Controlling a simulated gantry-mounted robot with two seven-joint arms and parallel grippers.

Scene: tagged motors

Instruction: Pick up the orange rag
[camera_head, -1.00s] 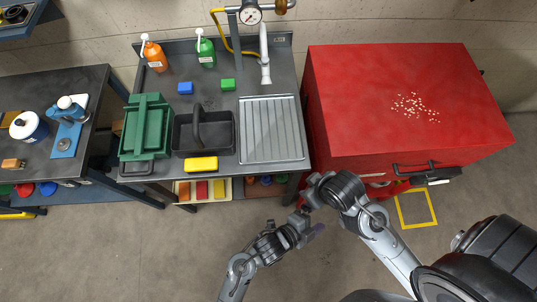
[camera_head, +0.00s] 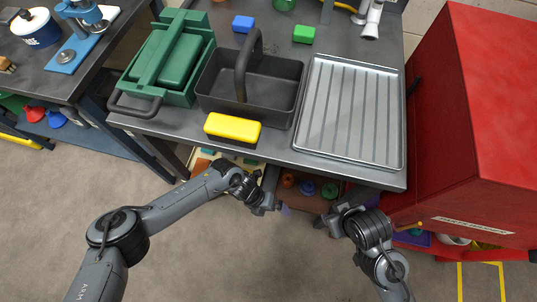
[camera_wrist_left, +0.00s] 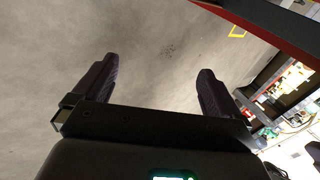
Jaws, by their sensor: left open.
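I cannot make out the orange rag for certain. An orange patch (camera_head: 203,165) shows in a pale tray under the workbench's front edge, partly hidden by the bench top. I cannot tell whether it is cloth. My left gripper (camera_head: 272,200) is just in front of the bench, below its front edge. In the left wrist view its two dark fingers (camera_wrist_left: 155,85) are spread, with only bare floor between them. My right gripper (camera_head: 335,220) is to its right, by the bench's front right corner. Its jaws are too unclear to read.
On the workbench are a green toolbox (camera_head: 170,62), a black caddy (camera_head: 225,90), a yellow block (camera_head: 232,128) and a ribbed metal tray (camera_head: 352,105). Round items (camera_head: 308,187) sit on the shelf below. A red cabinet (camera_head: 485,110) stands right. The floor in front is clear.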

